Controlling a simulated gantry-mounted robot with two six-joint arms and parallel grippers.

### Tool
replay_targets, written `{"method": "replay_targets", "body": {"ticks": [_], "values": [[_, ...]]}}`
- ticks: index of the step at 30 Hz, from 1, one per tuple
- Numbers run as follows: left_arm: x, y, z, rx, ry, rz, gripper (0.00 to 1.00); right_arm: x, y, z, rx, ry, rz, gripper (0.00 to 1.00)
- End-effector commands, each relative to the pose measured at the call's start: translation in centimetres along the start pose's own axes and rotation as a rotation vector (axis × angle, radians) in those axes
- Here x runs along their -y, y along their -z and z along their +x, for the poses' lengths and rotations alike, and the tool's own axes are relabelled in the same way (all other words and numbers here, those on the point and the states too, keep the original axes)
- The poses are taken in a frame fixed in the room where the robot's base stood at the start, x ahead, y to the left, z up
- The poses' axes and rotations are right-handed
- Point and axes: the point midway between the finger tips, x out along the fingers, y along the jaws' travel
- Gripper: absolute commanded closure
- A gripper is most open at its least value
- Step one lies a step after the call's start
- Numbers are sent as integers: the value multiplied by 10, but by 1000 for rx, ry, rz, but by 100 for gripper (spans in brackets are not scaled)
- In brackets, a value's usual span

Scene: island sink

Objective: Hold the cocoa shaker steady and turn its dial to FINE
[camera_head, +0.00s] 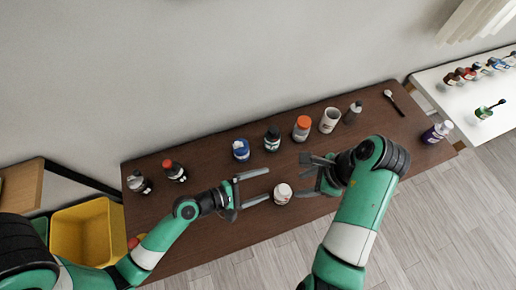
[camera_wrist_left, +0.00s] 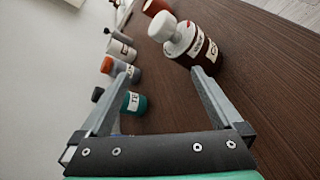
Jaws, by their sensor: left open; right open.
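The cocoa shaker (camera_head: 283,193) stands near the front edge of the brown table in the head view, between my two grippers. In the left wrist view the shaker (camera_wrist_left: 190,42) has a white knob-like top and a dark brown body with a pale label; the dial marking is too small to read. My left gripper (camera_head: 265,185) is open to the left of the shaker; in its wrist view the open jaws (camera_wrist_left: 161,73) are empty, with the shaker beyond the right fingertip. My right gripper (camera_head: 305,178) is open just right of the shaker. I cannot tell whether it touches it.
Behind stand a blue jar (camera_head: 240,151), a dark bottle (camera_head: 272,140), an orange-lidded jar (camera_head: 302,129), a white cup (camera_head: 330,121) and a grey bottle (camera_head: 353,113). Two bottles stand at left, a purple one (camera_head: 437,133) at right. A yellow bin (camera_head: 82,235) is lower left.

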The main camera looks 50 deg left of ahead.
Motion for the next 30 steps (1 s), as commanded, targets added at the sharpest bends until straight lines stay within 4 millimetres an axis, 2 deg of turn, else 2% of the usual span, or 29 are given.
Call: {"method": "replay_targets", "body": {"ticks": [3, 6, 9, 13, 23, 26, 30], "values": [[21, -1, -6, 17, 66, -362, 0, 0, 0, 0, 0, 0, 0, 50], [34, -4, -10, 21, 109, -592, 0, 0, 0, 0, 0, 0, 0, 50], [41, -6, -12, 21, 134, -728, 0, 0, 0, 0, 0, 0, 0, 50], [44, -6, -13, 20, 146, -787, 0, 0, 0, 0, 0, 0, 0, 50], [44, -7, -8, 21, 147, -782, 0, 0, 0, 0, 0, 0, 0, 50], [45, -8, 3, 22, 149, -779, 0, 0, 0, 0, 0, 0, 0, 50], [48, -11, 30, 24, 149, -779, 0, 0, 0, 0, 0, 0, 0, 50]]}}
